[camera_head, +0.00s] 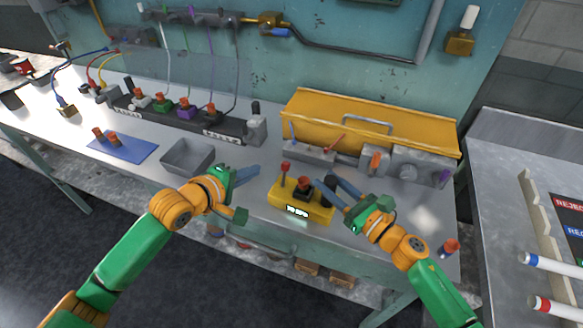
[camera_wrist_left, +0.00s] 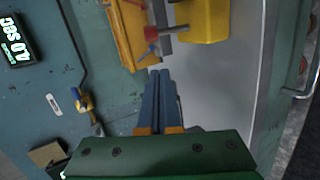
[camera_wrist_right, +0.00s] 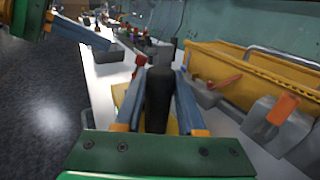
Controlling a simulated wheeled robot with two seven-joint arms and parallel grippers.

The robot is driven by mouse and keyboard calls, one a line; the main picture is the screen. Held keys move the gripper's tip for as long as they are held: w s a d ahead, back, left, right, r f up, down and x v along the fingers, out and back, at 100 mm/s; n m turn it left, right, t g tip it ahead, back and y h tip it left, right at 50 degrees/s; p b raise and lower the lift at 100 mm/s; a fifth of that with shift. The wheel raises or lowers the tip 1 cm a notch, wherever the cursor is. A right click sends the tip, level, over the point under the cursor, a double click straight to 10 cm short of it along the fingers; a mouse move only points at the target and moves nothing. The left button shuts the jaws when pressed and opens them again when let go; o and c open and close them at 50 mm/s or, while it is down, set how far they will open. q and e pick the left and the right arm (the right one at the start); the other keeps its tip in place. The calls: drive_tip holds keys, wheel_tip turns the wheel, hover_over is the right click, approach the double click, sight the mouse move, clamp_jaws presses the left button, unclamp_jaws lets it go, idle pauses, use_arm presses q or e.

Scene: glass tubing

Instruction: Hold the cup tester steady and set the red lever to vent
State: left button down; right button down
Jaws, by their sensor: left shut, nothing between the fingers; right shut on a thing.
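The cup tester is a yellow box (camera_head: 290,201) on the bench, with a lit display on its front. A red-knobbed lever (camera_head: 285,168) stands up at its left end; it also shows in the left wrist view (camera_wrist_left: 151,33). An orange-red cup (camera_head: 304,183) sits in a black seat in its middle. My right gripper (camera_head: 327,183) is shut on the black handle (camera_wrist_right: 160,95) at the tester's right end. My left gripper (camera_head: 258,168) is shut and empty, left of the lever and apart from it. The lever's base is partly hidden.
Behind the tester stands a yellow case (camera_head: 385,120) with grey fixtures along its front. A grey tray (camera_head: 187,157) and a blue mat (camera_head: 123,147) with orange pieces lie to the left. An orange-topped piece (camera_head: 450,247) stands near the front right edge.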

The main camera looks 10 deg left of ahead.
sight(284, 175)
use_arm(q)
drive_tip(key=shift+w+a+r+n, duration=0.2)
drive_tip(key=shift+w+a+n, duration=0.2)
drive_tip(key=shift+a, duration=0.05)
drive_tip(key=shift+w, duration=0.1)
drive_tip(key=x, duration=1)
drive_tip(key=s+d, duration=0.1)
drive_tip(key=s+r, duration=0.1)
drive_tip(key=shift+s+d, duration=0.3)
drive_tip(key=shift+d, duration=0.05)
drive_tip(key=shift+s+d+r, duration=0.15)
drive_tip(key=shift+s+d, duration=0.05)
drive_tip(key=shift+s, duration=0.2)
use_arm(e)
drive_tip(key=shift+f, duration=0.1)
